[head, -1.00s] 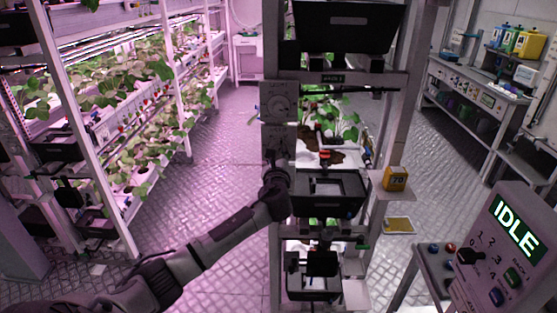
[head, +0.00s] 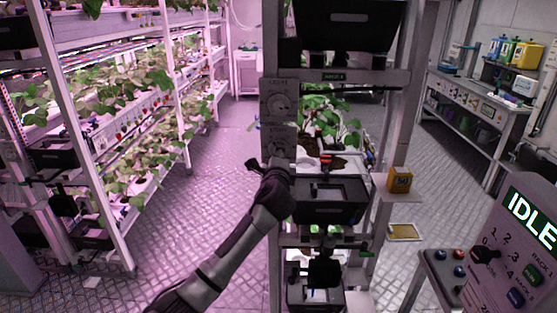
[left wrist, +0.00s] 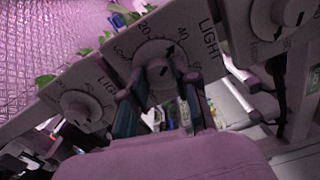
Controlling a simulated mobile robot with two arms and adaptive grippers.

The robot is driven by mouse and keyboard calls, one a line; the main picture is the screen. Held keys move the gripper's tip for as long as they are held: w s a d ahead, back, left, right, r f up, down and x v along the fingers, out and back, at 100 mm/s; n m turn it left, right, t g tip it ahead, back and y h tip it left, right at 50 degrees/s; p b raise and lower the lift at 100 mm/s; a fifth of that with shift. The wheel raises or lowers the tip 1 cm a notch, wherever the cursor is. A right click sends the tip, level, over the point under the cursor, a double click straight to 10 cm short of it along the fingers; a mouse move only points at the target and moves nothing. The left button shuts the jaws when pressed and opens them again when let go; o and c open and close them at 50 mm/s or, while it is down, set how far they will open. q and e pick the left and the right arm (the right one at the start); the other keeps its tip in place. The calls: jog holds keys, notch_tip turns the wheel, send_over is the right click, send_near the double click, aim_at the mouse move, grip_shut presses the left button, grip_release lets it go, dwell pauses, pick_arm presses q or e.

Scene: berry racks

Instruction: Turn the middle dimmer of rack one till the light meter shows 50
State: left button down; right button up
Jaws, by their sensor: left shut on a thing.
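Light dimmers with round knobs sit on the near post of the rack in front of me. The upper dimmer (head: 280,101) is clear in the head view. The middle dimmer (left wrist: 158,50) shows in the left wrist view, its scale marked with 20 and 40 and its dark pointer between them. My left gripper (left wrist: 160,98) is shut on its knob (left wrist: 160,74), one finger on each side. In the head view my left gripper (head: 272,166) hides part of the post. The yellow light meter (head: 400,180) stands on a side shelf and appears to read 50. My right gripper is out of view.
Another dimmer (left wrist: 78,104) is left of the held one in the wrist view. Black trays (head: 328,203) fill the rack. A control panel (head: 515,250) reading IDLE stands at right. A plant rack (head: 182,80) stands at left, with clear floor between.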

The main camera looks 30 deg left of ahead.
pick_arm(q)
jog(key=shift+f+n, duration=0.1)
jog(key=shift+n, duration=0.6)
jog(key=c, duration=0.8)
grip_release()
jog(key=shift+c, duration=0.2)
jog(key=v, duration=1.2)
jog(key=shift+s, duration=0.1)
